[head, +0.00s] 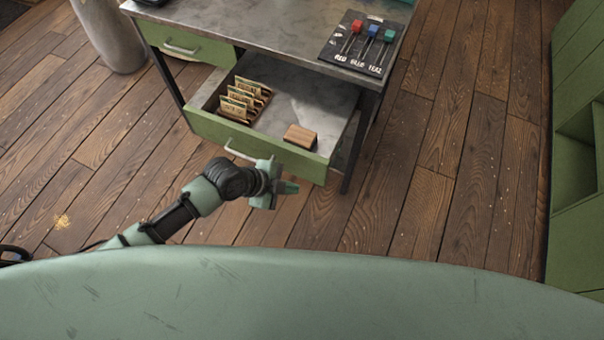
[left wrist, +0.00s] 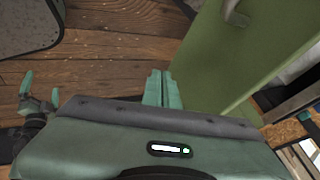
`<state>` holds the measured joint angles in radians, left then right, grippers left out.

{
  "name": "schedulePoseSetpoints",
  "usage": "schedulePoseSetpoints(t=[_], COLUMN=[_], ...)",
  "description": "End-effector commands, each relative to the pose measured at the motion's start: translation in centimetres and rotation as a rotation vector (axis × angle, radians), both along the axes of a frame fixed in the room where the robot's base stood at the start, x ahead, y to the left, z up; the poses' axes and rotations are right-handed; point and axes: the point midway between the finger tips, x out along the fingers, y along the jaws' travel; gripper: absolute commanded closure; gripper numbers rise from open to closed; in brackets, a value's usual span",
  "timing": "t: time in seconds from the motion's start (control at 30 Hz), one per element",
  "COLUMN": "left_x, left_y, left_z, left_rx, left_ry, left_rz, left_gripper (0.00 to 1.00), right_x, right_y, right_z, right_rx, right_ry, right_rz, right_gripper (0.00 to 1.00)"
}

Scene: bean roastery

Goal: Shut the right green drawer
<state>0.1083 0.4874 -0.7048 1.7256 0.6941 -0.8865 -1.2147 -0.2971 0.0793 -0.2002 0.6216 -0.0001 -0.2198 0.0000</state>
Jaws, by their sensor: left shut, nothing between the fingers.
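The right green drawer (head: 230,133) stands pulled out under the metal-topped table in the head view. Its handle (head: 240,156) is on the front face. In the left wrist view its green front (left wrist: 245,50) fills the upper right, with part of the handle (left wrist: 236,14) at the top. My right gripper (left wrist: 41,90) is open and empty at the left of the left wrist view.
The drawer holds a rack of several packets (head: 243,100) and a wooden block (head: 300,136). A shut green drawer (head: 190,42) is to its left. A green cabinet (head: 575,230) stands far right. Wooden floor is clear between.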

Motion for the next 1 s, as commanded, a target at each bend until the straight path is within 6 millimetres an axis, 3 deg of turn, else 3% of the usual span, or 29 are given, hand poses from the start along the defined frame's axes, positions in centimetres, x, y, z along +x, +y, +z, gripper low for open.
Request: schedulePoseSetpoints(t=[0.1,0.4,1.0], left_x=[0.7,4.1,5.1], left_y=[-1.3,-2.4,-2.7], left_z=[-1.8,-1.7,-2.0], left_rx=[-0.003,-0.001,-0.001], left_ry=[0.003,0.000,-0.003], left_rz=[0.002,0.002,0.001], left_gripper=[1.00,1.00,1.00], right_x=[0.0,-0.2,-0.4], right_y=[0.0,0.0,-0.1], right_z=[0.2,1.2,0.6], right_rx=[0.000,0.000,-0.001], right_ry=[0.000,0.002,0.005], right_rz=[0.000,0.000,0.000], right_gripper=[0.00,0.00,0.00])
